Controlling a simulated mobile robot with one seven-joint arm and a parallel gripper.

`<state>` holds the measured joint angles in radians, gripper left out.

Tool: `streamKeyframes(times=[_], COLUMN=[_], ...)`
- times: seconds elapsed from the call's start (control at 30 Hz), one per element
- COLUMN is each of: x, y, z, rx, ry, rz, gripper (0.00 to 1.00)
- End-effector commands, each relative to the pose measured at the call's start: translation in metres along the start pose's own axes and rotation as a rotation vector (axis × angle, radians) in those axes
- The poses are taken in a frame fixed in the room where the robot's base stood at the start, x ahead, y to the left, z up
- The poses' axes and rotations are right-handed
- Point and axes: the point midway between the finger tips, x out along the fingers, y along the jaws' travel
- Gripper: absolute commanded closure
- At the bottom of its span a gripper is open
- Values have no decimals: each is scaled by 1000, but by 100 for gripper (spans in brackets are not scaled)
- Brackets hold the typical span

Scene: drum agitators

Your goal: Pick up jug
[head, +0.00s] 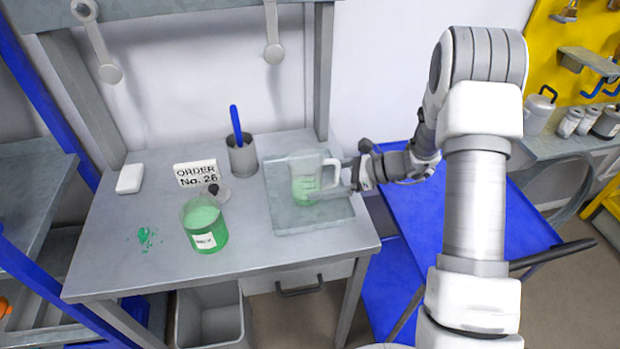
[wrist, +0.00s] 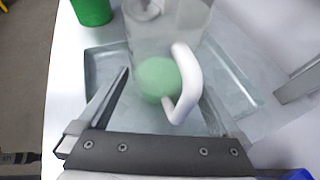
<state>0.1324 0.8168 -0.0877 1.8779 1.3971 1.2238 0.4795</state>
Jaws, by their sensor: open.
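The jug (head: 305,180) is clear, with some green liquid low inside and a white handle on its right side. It stands upright on a shallow grey tray (head: 285,224) at the right of the bench. My gripper (head: 340,176) is open at the jug's right, level with the handle. In the wrist view the jug (wrist: 147,38) is ahead, and its white handle (wrist: 190,80) lies between the spread fingers of my gripper (wrist: 165,95). The left finger is plain; the right one is hard to make out. Contact with the handle cannot be told.
A green-filled container (head: 205,228) stands left of the tray, near a green spill (head: 148,238). An order sign (head: 196,174) and a grey cup (head: 242,157) with a blue-handled tool stand behind. A grey bin (head: 210,320) is below the bench.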

Motion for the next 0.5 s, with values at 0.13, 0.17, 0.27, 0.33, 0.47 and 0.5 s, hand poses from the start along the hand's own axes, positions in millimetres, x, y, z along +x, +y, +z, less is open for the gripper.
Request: streamKeyframes(times=[0.13,0.17,0.27,0.33,0.47,0.5], x=[0,0,0,0,0,0], y=[0,0,0,0,0,0], z=[0,0,0,0,0,0], rx=[-1,-1,-1,-1,-1,-1], ry=[0,0,0,0,0,0], rz=[0,0,0,0,0,0], gripper=[0,0,14,27,50,58])
